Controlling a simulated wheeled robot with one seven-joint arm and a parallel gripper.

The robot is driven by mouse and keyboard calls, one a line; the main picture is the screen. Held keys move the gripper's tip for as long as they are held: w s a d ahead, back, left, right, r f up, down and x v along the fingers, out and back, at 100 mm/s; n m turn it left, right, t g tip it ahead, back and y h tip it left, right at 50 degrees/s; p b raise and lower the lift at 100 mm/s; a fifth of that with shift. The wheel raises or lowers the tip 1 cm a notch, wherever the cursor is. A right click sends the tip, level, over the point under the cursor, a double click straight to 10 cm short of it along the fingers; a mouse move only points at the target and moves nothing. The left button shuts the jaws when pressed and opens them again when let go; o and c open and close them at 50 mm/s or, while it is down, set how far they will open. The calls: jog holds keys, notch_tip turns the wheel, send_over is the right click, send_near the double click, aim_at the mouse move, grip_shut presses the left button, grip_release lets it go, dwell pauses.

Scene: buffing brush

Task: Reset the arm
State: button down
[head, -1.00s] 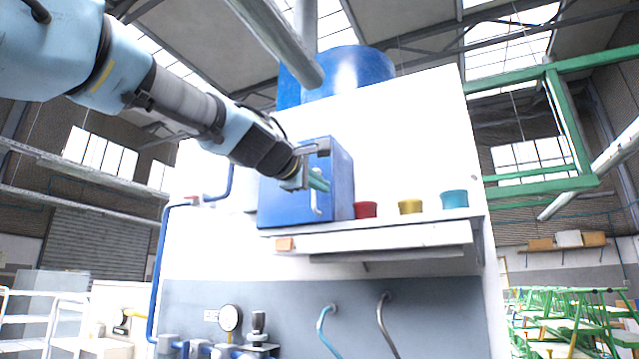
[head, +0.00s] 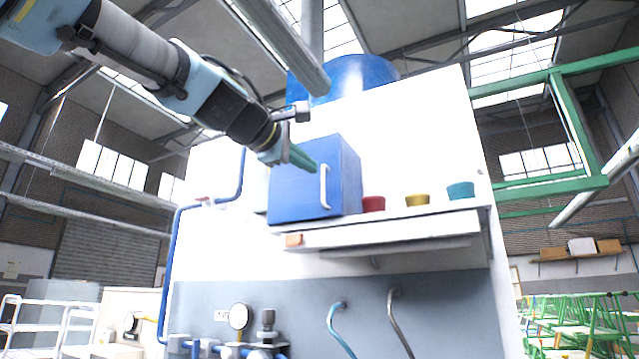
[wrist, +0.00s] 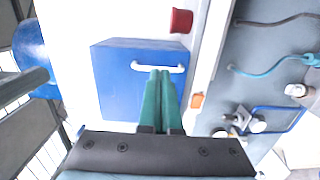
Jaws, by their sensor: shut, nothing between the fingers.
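My gripper (head: 300,160) is shut and empty, with green fingers pressed together. In the head view it is raised in front of the upper part of a blue cabinet (head: 300,195). The cabinet has a white handle (head: 324,186) on its closed door. In the wrist view the fingers (wrist: 162,82) point at the cabinet door (wrist: 115,85), and their tips overlap the handle (wrist: 158,67) in the picture. In the head view the fingertips are above and left of the handle, apart from it.
The cabinet stands on a white shelf (head: 400,228), beside a red pot (head: 373,204), a yellow pot (head: 417,200) and a teal pot (head: 460,190). A blue pipe (head: 168,260) runs at left. A grey overhead duct (head: 275,40) hangs near my arm. Gauge and hoses are below.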

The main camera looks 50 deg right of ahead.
jog(key=shift+s+a, duration=0.2)
jog(key=shift+a, duration=0.7)
jog(key=w+a+f+t+y, duration=0.2)
jog(key=w+a+f+y, duration=0.25)
jog(key=w+f, duration=0.85)
jog(key=w+a+f+t+y, duration=0.1)
jog(key=w+a+f+y, duration=0.6)
jog(key=f, duration=1)
jog(key=w+a+f+m+g+y, duration=0.1)
jog(key=w+a+f+y, duration=0.1)
jog(key=a+f, duration=0.95)
jog(key=w+a+f+m+g+y, duration=0.1)
jog(key=w+a+f, duration=0.1)
jog(key=a+f, duration=0.9)
jog(key=s+a+f+m+g+y, duration=0.1)
jog(key=s+a+f+g+y, duration=0.1)
jog(key=s+a+f, duration=0.8)
notch_tip(320, 180, down, 2)
jog(key=shift+s+a+f+g+y, duration=0.15)
jog(key=shift+s+a+g+y, duration=0.2)
jog(key=shift+a, duration=0.9)
